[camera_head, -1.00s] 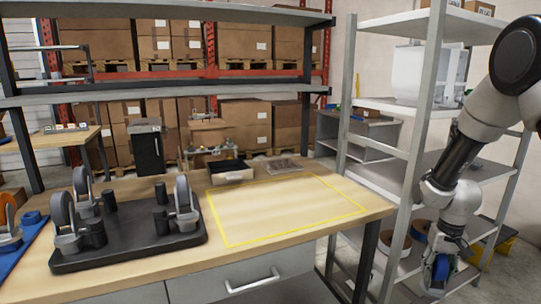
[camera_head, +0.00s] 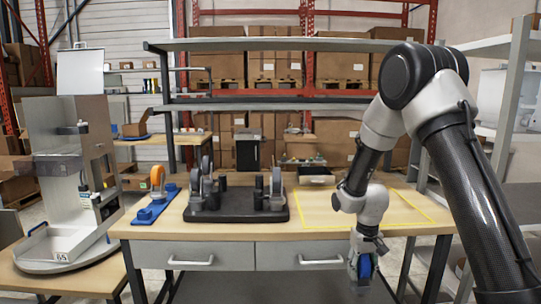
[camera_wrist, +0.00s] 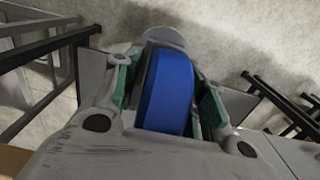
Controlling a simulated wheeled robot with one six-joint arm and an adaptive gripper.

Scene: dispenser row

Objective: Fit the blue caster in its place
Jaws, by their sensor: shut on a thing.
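The blue caster (camera_head: 366,266) is held in my gripper (camera_head: 361,262), in front of the workbench and below its top. In the wrist view the blue wheel (camera_wrist: 167,92) sits between the green-padded fingers, which are shut on it. A black base plate (camera_head: 238,216) on the bench bears upright grey casters (camera_head: 206,185) and short black posts (camera_head: 258,195). A blue base (camera_head: 146,214) to its left bears an orange caster (camera_head: 157,178). My gripper is to the right of both and apart from them. The caster's lower end is hard to make out.
A yellow outline (camera_head: 415,204) marks a clear patch on the right of the bench top (camera_head: 330,227). Two drawers (camera_head: 298,256) are below the front edge. An overhead shelf (camera_head: 270,45) spans the back. A dispenser stand (camera_head: 70,180) is at left, metal shelving (camera_head: 515,90) at right.

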